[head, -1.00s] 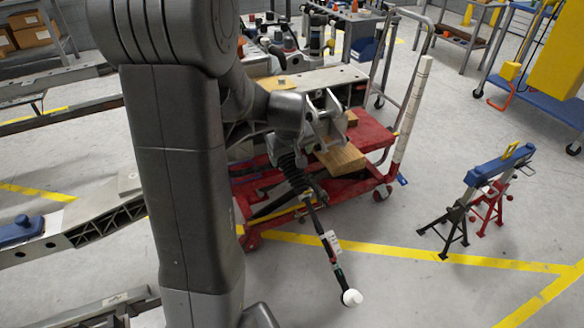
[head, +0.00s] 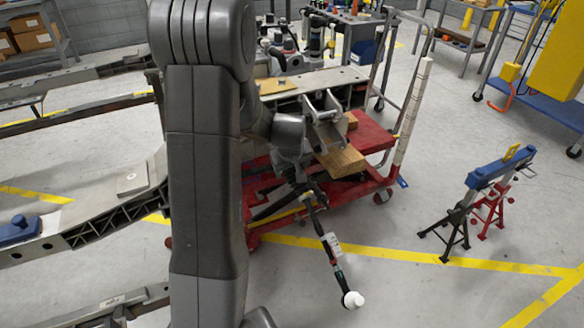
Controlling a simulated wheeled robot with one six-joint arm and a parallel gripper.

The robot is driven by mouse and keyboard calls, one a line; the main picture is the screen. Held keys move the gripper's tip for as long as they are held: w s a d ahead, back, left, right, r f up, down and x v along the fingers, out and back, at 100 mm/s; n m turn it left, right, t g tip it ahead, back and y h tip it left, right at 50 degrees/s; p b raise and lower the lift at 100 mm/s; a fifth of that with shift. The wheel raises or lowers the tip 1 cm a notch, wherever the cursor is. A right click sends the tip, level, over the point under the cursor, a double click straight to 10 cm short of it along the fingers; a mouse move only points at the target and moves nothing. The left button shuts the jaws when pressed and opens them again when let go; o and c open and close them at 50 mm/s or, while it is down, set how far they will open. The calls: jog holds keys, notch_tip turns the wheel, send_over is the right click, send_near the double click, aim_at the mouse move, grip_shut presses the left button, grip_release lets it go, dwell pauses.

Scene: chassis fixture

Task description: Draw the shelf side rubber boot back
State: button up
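A dark rod (head: 328,243) with a white label and a white round end (head: 353,300) slopes down and right from the red cart, over the floor. The black ribbed rubber boot sits around the upper end of this rod. It is now mostly hidden by the end of my arm, and I cannot tell its exact shape. My gripper (head: 293,172) is at the boot, just below my grey wrist. Its fingers are small, dark and partly covered, so I cannot tell whether they grip the boot or only lie against it.
The red cart (head: 372,141) carries a metal frame rail, a bracket (head: 325,118) and wood blocks (head: 341,161). A rail with a blue clamp (head: 500,168) rests on stands at the right. Long frame rails (head: 110,205) lie at the left. The floor at front right is clear.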

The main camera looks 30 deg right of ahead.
aim_at(303, 189)
jog(key=c, duration=1)
jog(key=s+f+b, duration=0.1)
jog(key=s, duration=0.1)
jog(key=s+f+b, duration=0.1)
jog(key=s, duration=0.1)
jog(key=s+f+b, duration=0.1)
jog(key=s+b, duration=0.1)
jog(key=shift+s+a+f, duration=0.1)
jog(key=shift+s+a, duration=0.05)
jog(key=shift+a, duration=0.15)
jog(key=shift+s+a, duration=0.1)
jog(key=shift+s, duration=0.3)
jog(key=shift+f, duration=0.1)
jog(key=o, duration=1.3)
jog(key=shift+o, duration=0.2)
jog(key=p+v, duration=0.2)
jog(key=v, duration=1.2)
jog(key=shift+p, duration=0.3)
